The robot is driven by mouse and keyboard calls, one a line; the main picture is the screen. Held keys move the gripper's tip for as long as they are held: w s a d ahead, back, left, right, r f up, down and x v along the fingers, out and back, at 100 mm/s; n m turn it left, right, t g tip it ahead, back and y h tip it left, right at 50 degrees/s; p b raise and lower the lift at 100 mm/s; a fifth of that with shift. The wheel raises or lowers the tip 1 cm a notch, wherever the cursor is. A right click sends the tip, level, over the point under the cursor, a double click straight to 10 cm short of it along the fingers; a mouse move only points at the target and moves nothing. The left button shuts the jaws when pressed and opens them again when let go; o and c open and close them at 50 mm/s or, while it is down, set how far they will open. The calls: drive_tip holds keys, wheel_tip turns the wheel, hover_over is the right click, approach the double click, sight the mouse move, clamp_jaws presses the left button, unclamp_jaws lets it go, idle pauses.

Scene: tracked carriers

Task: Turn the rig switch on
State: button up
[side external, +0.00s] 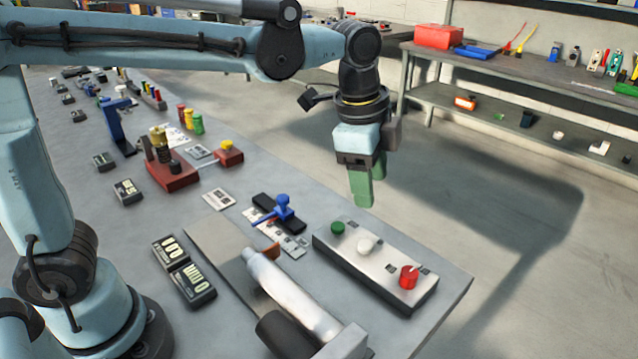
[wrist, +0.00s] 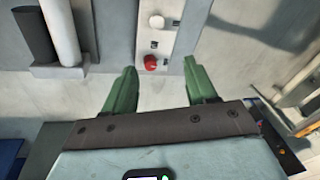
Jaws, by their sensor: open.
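A metal switch box (side external: 378,284) lies at the table's right edge, with a green knob (side external: 337,228), a white knob (side external: 367,245) and a red knob (side external: 409,275) in a row on top. Which of them is the rig switch I cannot tell. My gripper (side external: 362,190) with green fingers hangs above and behind the box, pointing down, clear of it. In the wrist view the fingers (wrist: 160,78) are apart with nothing between them. The red knob (wrist: 150,62) shows just beyond the gap, and the white knob (wrist: 157,21) lies farther up. The green knob is out of the wrist view.
A silver cylinder (side external: 290,300) and a dark one lie left of the box. A blue-handled device (side external: 283,206) stands behind them on the grey table (side external: 221,240). Digital displays (side external: 184,270) sit nearer my base. Open floor lies right of the table, with a shelf (side external: 540,75) beyond.

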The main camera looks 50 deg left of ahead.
sight(409, 271)
drive_tip(key=w+d+f+m+g, duration=0.25)
drive_tip(key=d+m, duration=0.35)
drive_tip(key=d, duration=0.3)
drive_tip(key=shift+t+y, duration=0.25)
drive_tip(key=shift+y, duration=0.15)
drive_tip(key=f, duration=1.2)
drive_tip(key=shift+s+a, duration=0.15)
drive_tip(key=shift+a, duration=0.1)
drive_tip(key=shift+c, duration=0.5)
drive_tip(key=c, duration=1)
